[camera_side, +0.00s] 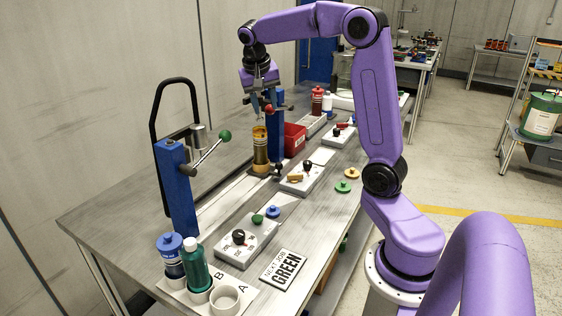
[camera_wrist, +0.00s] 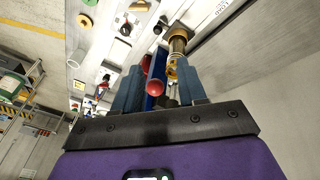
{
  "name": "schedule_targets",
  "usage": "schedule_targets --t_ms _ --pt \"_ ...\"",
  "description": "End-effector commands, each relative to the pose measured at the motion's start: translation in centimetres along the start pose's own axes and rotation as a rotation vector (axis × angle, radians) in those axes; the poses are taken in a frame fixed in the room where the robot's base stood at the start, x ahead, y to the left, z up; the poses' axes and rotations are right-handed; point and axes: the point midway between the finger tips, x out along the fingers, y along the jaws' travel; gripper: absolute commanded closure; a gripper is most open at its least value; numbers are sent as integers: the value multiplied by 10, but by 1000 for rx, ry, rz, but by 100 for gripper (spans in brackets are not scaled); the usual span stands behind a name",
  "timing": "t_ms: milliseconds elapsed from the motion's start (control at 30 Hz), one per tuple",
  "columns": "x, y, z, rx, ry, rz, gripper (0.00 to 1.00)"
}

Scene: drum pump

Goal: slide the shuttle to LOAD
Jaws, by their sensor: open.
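The shuttle appears to be the brown base under an amber cylinder (camera_side: 260,150), on a pale track along the bench; the cylinder also shows in the wrist view (camera_wrist: 178,45). A small "LOAD" label (camera_wrist: 222,8) seems to lie beside the track in the wrist view. My gripper (camera_side: 264,97) points down, open and empty, above the cylinder and close to a red-knobbed lever (camera_side: 269,108) on the rear blue post. In the wrist view, the red knob (camera_wrist: 153,88) appears between the fingers of my gripper (camera_wrist: 160,82); I cannot tell whether they touch it.
A front blue post (camera_side: 176,190) carries a green-knobbed lever (camera_side: 225,135) and a black hoop stands behind it. Control boxes (camera_side: 245,240) line the bench's right side. A red bin (camera_side: 294,140) stands beyond the cylinder. Bottles (camera_side: 197,268) and a "GREEN" card (camera_side: 284,269) are in front.

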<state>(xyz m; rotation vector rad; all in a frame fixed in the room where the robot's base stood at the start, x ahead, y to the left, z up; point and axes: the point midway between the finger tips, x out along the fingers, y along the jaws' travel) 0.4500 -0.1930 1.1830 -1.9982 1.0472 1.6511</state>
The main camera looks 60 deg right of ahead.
Motion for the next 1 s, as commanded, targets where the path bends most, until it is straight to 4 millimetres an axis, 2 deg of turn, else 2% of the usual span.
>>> schedule_targets --t_ms 33,200,333,400,467,567,800,900,1000 --pt "4 16 -24 94 17 16 59" --pt "15 78 -89 385 75 73 59" --pt "35 130 -124 593 83 111 59" --pt "60 154 -135 698 44 118 59" --pt "86 165 -139 764 -12 107 59" --pt "129 170 -136 840 -126 69 59" --pt "230 156 -111 989 -430 -71 59" --pt "263 149 -100 1047 -537 -132 59" --pt "285 144 -91 1096 -614 -182 59"
